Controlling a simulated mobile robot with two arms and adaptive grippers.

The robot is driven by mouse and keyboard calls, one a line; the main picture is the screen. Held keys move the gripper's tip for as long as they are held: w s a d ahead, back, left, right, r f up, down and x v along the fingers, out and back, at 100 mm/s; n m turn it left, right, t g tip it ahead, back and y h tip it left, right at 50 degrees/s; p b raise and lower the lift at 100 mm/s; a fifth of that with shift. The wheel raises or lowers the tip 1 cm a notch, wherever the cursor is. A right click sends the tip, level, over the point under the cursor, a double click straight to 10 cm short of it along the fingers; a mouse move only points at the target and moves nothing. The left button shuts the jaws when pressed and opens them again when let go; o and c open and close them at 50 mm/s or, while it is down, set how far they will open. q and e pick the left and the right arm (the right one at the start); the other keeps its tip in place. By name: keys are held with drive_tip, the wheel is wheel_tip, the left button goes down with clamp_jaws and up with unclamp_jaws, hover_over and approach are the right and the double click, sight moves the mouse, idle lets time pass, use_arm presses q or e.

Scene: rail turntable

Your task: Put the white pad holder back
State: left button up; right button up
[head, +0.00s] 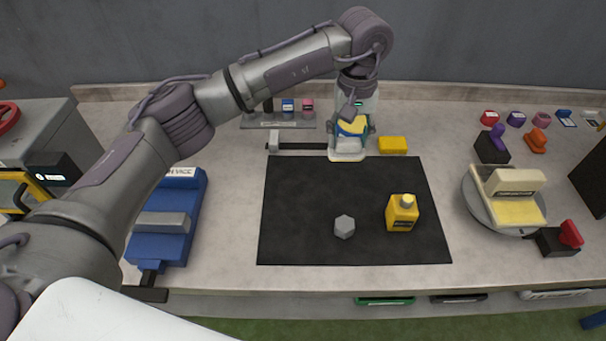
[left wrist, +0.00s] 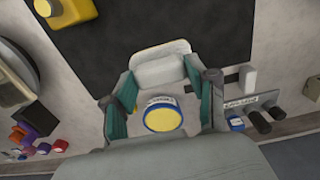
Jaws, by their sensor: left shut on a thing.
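The white pad holder (head: 346,156) is a pale block on a flat base, behind the black mat's back edge. My left gripper (head: 350,133) points down and is shut on it. In the left wrist view the white block (left wrist: 160,71) lies between the teal fingers (left wrist: 158,85). A round yellow top with a white and blue rim (left wrist: 163,117) also shows between the fingers; I cannot tell whether it belongs to the holder. Whether the base touches the bench is unclear. My right gripper is not in view.
The black mat (head: 300,205) carries a yellow bottle (head: 402,213) and a grey hexagonal piece (head: 344,227). A yellow block (head: 392,145) lies right of the gripper. A black bar (head: 302,146) is at its left. A blue vice (head: 167,222) stands left, the round turntable (head: 475,202) right.

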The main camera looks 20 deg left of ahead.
use_arm(q)
drive_tip(key=s+a+f+p, duration=0.1)
drive_tip(key=s+a+f, duration=0.1)
drive_tip(key=a, duration=0.1)
drive_tip(key=s+a+f+p, duration=0.1)
drive_tip(key=s+a+f, duration=0.1)
drive_tip(key=a, duration=0.1)
drive_tip(key=s+a+f+p, duration=0.2)
drive_tip(key=a, duration=0.1)
drive_tip(key=shift+a, duration=0.1)
drive_tip(key=shift+s+f, duration=0.15)
drive_tip(key=shift+f, duration=0.15)
wheel_tip(320, 180, down, 3)
drive_tip(key=shift+f+p, duration=0.15)
drive_tip(key=shift+p, duration=0.7)
drive_tip(key=shift+f, duration=0.25)
drive_tip(key=o, duration=1)
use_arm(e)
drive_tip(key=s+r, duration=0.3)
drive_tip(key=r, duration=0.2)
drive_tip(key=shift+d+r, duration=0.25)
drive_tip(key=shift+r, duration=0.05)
